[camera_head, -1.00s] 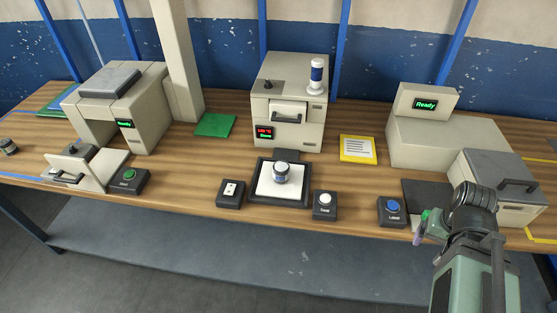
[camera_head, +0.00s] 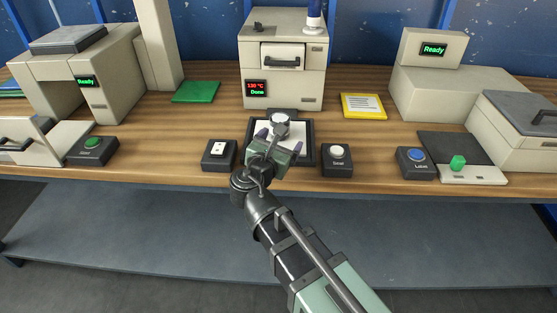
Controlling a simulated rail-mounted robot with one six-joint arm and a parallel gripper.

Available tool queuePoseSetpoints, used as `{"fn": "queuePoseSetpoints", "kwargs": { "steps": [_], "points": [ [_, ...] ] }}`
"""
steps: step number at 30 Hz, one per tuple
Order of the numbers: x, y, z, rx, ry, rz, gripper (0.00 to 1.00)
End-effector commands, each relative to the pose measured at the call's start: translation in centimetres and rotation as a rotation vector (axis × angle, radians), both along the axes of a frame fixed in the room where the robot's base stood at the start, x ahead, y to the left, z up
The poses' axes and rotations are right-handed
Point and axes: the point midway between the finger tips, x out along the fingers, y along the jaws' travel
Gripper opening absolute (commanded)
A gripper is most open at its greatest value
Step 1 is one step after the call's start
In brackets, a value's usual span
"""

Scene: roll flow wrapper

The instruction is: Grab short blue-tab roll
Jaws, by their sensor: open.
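A short white-topped roll (camera_head: 281,116) stands on the tray (camera_head: 309,154) in front of the middle machine; my gripper covers most of it. Its tab colour cannot be made out.
The middle machine (camera_head: 284,85) reads 130 °C Done. A black box with a white switch (camera_head: 218,151) and a white-button box (camera_head: 337,156) flank the tray. A blue-button box (camera_head: 415,160) and a green knob (camera_head: 457,162) are at right. A green mat (camera_head: 196,92) and yellow-bordered card (camera_head: 363,106) lie behind.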

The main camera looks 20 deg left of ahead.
Motion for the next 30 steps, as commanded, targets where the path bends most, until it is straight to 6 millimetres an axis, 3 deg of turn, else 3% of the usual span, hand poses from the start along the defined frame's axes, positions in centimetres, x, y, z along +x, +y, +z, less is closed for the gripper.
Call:
{"fn": "queuePoseSetpoints", "kwargs": {
  "steps": [1, 3, 8, 15, 23, 30],
  "points": [
    [-0.8, 1.9, -1.4, -0.071, -0.032, 0.048, 0.87],
    [-1.5, 3.2, -0.9, -0.136, -0.063, 0.087, 0.87],
    [-1.3, 3.4, -0.2, -0.156, -0.072, 0.093, 0.87],
    [3.1, 3.4, -0.1, -0.153, -0.069, 0.088, 0.87],
    [4.8, 3.3, -0.1, -0.151, -0.069, 0.089, 0.87],
    [9.0, 3.2, 0.1, -0.151, -0.069, 0.088, 0.87]
  ]
}}
